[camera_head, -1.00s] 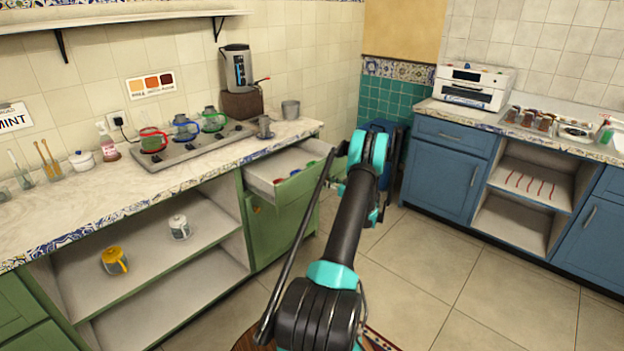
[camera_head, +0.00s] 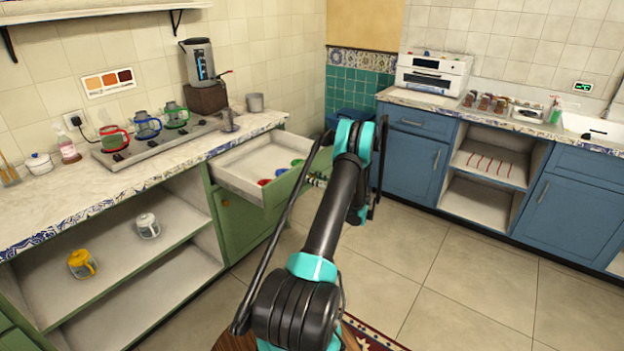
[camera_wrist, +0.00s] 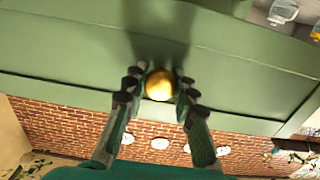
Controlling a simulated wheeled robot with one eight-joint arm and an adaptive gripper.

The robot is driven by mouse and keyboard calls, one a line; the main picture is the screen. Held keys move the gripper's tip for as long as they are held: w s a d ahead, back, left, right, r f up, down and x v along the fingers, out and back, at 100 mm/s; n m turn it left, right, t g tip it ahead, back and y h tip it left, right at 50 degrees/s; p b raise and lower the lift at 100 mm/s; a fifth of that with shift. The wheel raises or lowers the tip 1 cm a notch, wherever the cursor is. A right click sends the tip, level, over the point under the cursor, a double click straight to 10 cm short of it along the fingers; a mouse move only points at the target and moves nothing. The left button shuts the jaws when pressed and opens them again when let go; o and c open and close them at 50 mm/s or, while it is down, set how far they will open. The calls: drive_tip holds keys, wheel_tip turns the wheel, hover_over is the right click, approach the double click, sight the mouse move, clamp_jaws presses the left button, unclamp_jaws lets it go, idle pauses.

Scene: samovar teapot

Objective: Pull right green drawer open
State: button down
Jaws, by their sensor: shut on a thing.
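The right green drawer (camera_head: 228,179) is pulled out from under the counter, showing its white inside in the head view. Red, blue and green pieces lie in it near the front. In the wrist view, the green drawer front (camera_wrist: 70,65) fills the upper part, with a round gold knob (camera_wrist: 159,86) on it. My gripper (camera_wrist: 159,92) has its two fingers on either side of the knob and is shut on it. In the head view my arm hides the gripper and the knob.
A green door (camera_head: 243,222) is shut below the drawer. Blue cabinets (camera_head: 410,165) stand at the right. The tiled floor (camera_head: 450,280) between is mostly clear.

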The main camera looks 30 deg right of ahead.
drive_tip(key=c, duration=1.2)
unclamp_jaws()
drive_tip(key=shift+s+d, duration=0.1)
drive_tip(key=v, duration=1.1)
drive_tip(key=shift+s, duration=0.4)
drive_tip(key=shift+d, duration=0.1)
